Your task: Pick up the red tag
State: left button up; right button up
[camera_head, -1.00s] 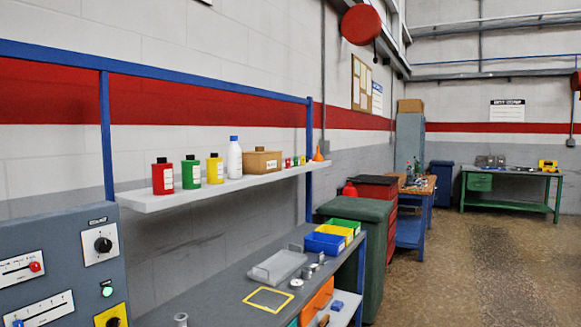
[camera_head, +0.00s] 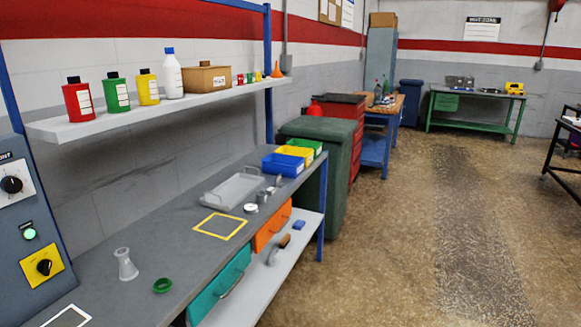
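No red tag can be made out for certain. A larger red bottle (camera_head: 78,100) with a black cap stands at the shelf's left end. Neither of my grippers shows in the head view.
The grey workbench (camera_head: 160,235) bears a clear tray (camera_head: 235,190), a yellow square outline (camera_head: 220,225), a glass flask (camera_head: 125,264), a green ring (camera_head: 162,285) and coloured bins (camera_head: 284,165). A control panel (camera_head: 30,220) stands at left. The floor (camera_head: 430,240) at right is open.

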aim_at(241, 80)
jog(key=i+l+z, duration=0.3)
jog(key=i, duration=0.25)
jog(key=i+l+z, duration=0.3)
jog(key=i, duration=0.25)
jog(key=i+z, duration=0.3)
jog(key=i, duration=0.25)
jog(key=i+l+u, duration=0.1)
jog(key=i+u, duration=0.35)
jog(key=i+l+u, duration=0.3)
jog(key=i+u, duration=0.2)
jog(key=i+l+u, duration=0.45)
